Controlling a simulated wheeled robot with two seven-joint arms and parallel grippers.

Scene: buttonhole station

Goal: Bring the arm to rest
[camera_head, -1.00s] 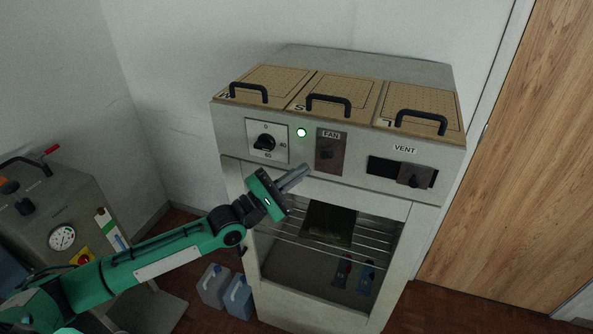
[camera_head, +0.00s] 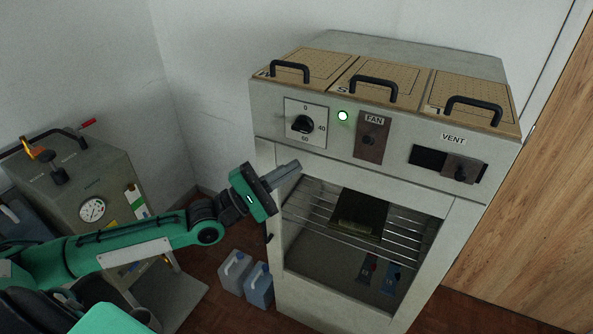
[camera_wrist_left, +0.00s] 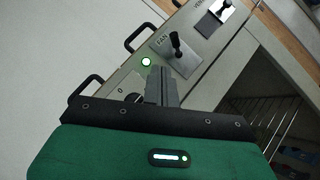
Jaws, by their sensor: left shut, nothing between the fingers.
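My left arm (camera_head: 140,245) is green and reaches in from the left in the head view. Its gripper (camera_head: 288,170) is shut and empty, just in front of the upper left part of the cabinet (camera_head: 270,135), below the dial. In the left wrist view the closed fingers (camera_wrist_left: 161,86) point toward the cabinet's front panel, near the dial and the lit green lamp. From these views I cannot tell whether the fingers touch the cabinet. My right gripper is not in view.
The cabinet's front has a dial (camera_head: 303,124), a green lamp (camera_head: 342,116), a fan switch (camera_head: 369,140) and a vent slider (camera_head: 461,170). Its lower bay is open, with a dark item (camera_head: 358,214) on wire racks. Jugs (camera_head: 236,272) stand on the floor. A gauged machine (camera_head: 75,175) stands left.

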